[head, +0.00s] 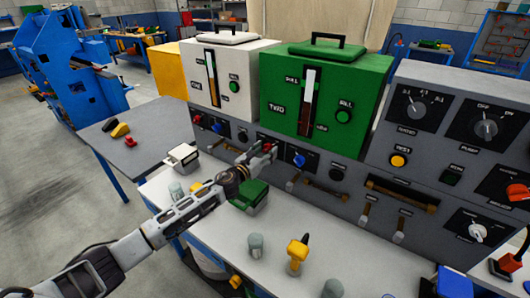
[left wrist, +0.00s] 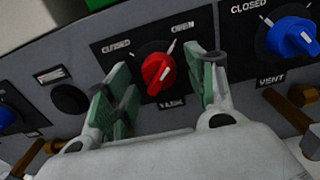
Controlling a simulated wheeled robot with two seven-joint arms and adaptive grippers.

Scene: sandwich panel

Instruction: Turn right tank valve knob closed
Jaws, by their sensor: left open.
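The red valve knob (left wrist: 158,74) sits on a black plate with CLOSED at its upper left and OPEN at its upper right. Its grip slants, upper end toward the OPEN side. My left gripper (left wrist: 168,92) is open, its green-padded fingers on either side of the knob; contact cannot be told. In the head view my left gripper (head: 264,155) is at the panel below the green tank (head: 325,98) marked TWO and mostly hides this knob. My right gripper is not in view.
A blue vent knob (left wrist: 292,37) is just right of the valve, also in the head view (head: 298,159). The white tank (head: 229,72) stands left. A green-lidded box (head: 250,197) is below my gripper. A yellow-topped part (head: 297,252) stands on the bench.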

